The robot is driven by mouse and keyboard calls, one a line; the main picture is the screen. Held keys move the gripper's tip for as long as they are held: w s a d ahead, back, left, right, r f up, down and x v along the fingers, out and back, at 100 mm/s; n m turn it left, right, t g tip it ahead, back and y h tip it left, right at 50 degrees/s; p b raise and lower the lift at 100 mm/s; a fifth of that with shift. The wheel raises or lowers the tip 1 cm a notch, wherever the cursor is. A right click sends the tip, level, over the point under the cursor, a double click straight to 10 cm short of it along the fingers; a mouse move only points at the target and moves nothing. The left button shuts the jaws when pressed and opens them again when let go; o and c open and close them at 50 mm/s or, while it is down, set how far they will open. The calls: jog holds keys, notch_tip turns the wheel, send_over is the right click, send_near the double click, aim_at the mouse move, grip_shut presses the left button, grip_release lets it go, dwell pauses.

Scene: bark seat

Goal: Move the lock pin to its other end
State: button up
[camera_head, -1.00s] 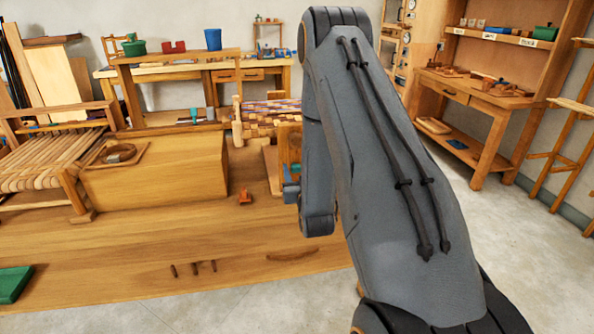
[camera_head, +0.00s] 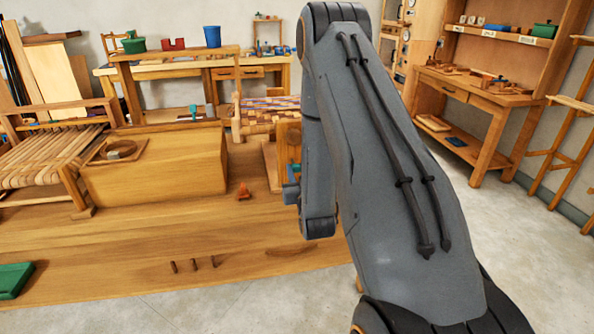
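I cannot make out the lock pin for certain. A wooden upright fixture (camera_head: 270,165) stands on the bench just left of my arm, and my arm covers much of it. A small green part shows at its edge. My arm folds down in front of this fixture, with its lower end near the bench top. A small blue-grey piece sticks out to the left there, and I cannot tell what it belongs to. My gripper's fingers are hidden behind the arm, so what they hold does not show.
A wooden box (camera_head: 165,165) with a round ring on top stands left of the fixture. A small orange-red piece (camera_head: 243,191) lies between them. Several short dark pegs (camera_head: 194,265) are at the bench's front. A green box (camera_head: 15,280) is at far left. The bench middle is clear.

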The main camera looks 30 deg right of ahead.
jog(key=o, duration=0.4)
jog(key=shift+s, duration=0.15)
jog(key=b+v, duration=0.1)
jog(key=v, duration=0.6)
jog(key=shift+s+a+b, duration=0.2)
jog(key=shift+s+b, duration=0.15)
jog(key=shift+s, duration=0.05)
